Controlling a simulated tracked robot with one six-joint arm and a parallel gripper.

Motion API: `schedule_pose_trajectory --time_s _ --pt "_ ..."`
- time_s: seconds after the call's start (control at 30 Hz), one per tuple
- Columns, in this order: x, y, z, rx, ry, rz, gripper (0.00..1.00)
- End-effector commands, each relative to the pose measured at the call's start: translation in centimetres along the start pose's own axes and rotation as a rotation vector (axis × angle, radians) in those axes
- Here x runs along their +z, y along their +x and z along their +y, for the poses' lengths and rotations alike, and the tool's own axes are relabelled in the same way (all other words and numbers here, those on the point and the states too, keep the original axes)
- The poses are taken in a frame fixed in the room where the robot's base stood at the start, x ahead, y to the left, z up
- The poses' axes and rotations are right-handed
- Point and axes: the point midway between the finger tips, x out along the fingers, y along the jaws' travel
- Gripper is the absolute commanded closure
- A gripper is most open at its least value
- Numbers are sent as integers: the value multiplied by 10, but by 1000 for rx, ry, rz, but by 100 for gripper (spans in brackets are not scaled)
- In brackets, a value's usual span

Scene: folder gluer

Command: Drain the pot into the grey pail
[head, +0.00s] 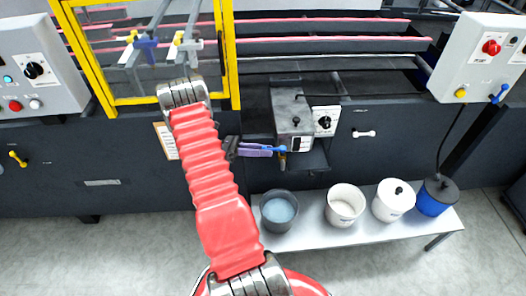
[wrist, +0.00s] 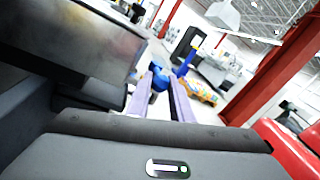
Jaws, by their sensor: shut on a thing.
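The pot is a grey metal box (head: 288,108) on the machine front, with a dial panel at its right. A small drain tap with a blue handle (head: 283,148) sits low on it; a brassy outlet shows just below. My gripper (head: 272,150) has purple fingers and is shut on the blue handle, coming from the left. In the wrist view the blue handle (wrist: 160,77) lies between the fingertips. The grey pail (head: 264,222) stands on the bench below the tap, open, with a pale blue surface inside. I cannot see any stream from the outlet.
A pale bench (head: 330,234) also carries an open white pail (head: 345,208), a lidded white pail (head: 392,205) and a blue pail with a dark lid (head: 435,200). A yellow-framed guard (head: 235,60) stands at upper left. A dark shelf (head: 312,162) juts out beside the tap.

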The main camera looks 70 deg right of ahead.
Motion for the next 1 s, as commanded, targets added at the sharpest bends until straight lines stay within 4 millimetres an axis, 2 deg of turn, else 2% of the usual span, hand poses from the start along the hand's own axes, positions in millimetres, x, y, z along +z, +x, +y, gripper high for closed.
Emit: schedule_pose_trajectory --time_s 0.2,0.23,0.47,0.77,1.0 --pt "2 3 1 -3 4 2 100" --pt "2 4 1 -3 4 2 78" --pt "1 5 1 -5 2 2 62" --pt "0 4 1 -6 1 2 61" --pt "0 -16 1 -3 1 1 61"
